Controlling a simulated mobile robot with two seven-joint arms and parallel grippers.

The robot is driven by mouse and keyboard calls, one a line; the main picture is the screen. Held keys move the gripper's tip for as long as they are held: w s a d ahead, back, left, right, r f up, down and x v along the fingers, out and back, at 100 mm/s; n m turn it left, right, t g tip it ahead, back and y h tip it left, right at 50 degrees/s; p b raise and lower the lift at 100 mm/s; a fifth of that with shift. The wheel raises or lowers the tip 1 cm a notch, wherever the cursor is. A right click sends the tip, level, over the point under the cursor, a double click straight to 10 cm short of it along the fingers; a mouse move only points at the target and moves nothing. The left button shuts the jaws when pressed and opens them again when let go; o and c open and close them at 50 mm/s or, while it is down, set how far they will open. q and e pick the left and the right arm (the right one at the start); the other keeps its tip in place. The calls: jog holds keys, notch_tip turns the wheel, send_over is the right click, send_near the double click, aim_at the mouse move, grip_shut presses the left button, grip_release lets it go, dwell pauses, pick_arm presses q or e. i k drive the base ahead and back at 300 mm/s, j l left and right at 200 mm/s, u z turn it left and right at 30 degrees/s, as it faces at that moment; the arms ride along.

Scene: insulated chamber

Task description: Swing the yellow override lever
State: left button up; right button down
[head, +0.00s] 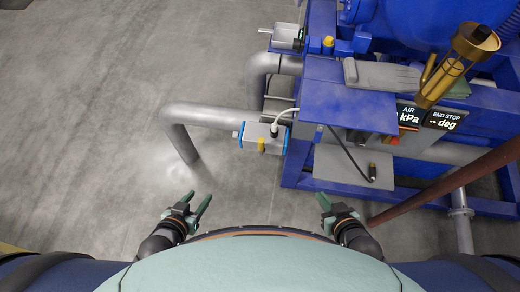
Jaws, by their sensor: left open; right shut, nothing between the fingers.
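My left gripper (197,198) is open and empty, low in the picture left of centre, over bare floor. My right gripper (324,200) is shut with nothing in it, low and right of centre, in front of the blue frame. A small yellow part (262,146) sits on the front of a grey and blue box (259,134) on the pipe. A second yellow part (328,42) stands by another box at the top. I cannot tell for certain which is the override lever. Both grippers are apart from these parts.
A blue machine frame (350,103) fills the upper right, with grey gloves (381,75), a brass cylinder (456,66) and two displays reading AIR kPa and END STOP deg. A grey pipe (212,115) bends down to the floor. A brown bar (450,178) slants at right. Floor at left is clear.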

aim_at(261, 141)
jog(key=i+j, duration=0.2)
jog(key=j, duration=0.15)
jog(key=i+j, duration=0.25)
jog(key=j, duration=0.15)
jog(key=i+j+z, duration=0.1)
jog(key=j, duration=0.25)
jog(key=i+j, duration=0.35)
jog(key=j+z, duration=0.1)
jog(key=z, duration=1.9)
